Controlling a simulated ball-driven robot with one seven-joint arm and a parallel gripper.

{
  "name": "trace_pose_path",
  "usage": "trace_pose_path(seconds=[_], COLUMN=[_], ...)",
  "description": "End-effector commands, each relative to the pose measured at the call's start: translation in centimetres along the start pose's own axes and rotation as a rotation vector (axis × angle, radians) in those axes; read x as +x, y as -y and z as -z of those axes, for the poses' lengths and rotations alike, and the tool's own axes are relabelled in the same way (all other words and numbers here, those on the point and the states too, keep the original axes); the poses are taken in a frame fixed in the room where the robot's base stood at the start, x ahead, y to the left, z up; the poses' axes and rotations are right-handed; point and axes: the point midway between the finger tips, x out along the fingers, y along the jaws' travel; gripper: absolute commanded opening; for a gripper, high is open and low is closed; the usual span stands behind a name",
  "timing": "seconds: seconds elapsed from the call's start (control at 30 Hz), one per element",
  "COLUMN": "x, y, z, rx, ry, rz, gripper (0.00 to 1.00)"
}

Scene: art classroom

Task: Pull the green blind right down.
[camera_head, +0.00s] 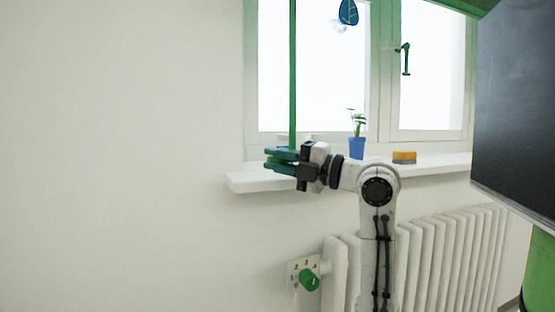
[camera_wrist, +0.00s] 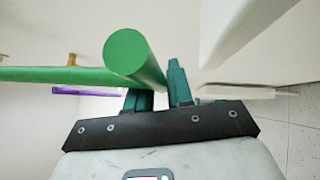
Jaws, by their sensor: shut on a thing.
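A thin green rod (camera_head: 292,75) hangs upright in front of the window's left pane, running up out of the picture. My gripper (camera_head: 278,159) is at its lower end, just in front of the window sill, with its dark green fingers closed around it. In the wrist view, the round end of the green rod (camera_wrist: 125,52) points toward the camera and the rod passes between the fingers (camera_wrist: 160,85). I cannot make out the blind's cloth; both window panes show bright and uncovered.
On the sill (camera_head: 245,180) stand a blue pot with a plant (camera_head: 357,148) and an orange-yellow block (camera_head: 404,157). A radiator (camera_head: 430,255) with a green-knobbed valve (camera_head: 309,280) is below. A dark board (camera_head: 515,110) stands at right. The wall at left is clear.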

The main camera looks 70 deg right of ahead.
Motion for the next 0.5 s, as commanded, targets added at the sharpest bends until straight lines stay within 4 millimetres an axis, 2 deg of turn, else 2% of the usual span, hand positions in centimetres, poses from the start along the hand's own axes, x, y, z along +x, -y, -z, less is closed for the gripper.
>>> trace_pose_path(seconds=[0.2,0.23,0.43,0.5], x=[-0.03,-0.03,-0.02,-0.01], y=[0.01,0.0,-0.01,-0.01], z=[0.0,0.0,-0.01,0.0], rx=[0.0,0.0,0.0,0.0], ry=[0.0,0.0,0.0,0.0], rz=[0.001,0.001,0.0,0.0], gripper=[0.0,0.22,0.41,0.41])
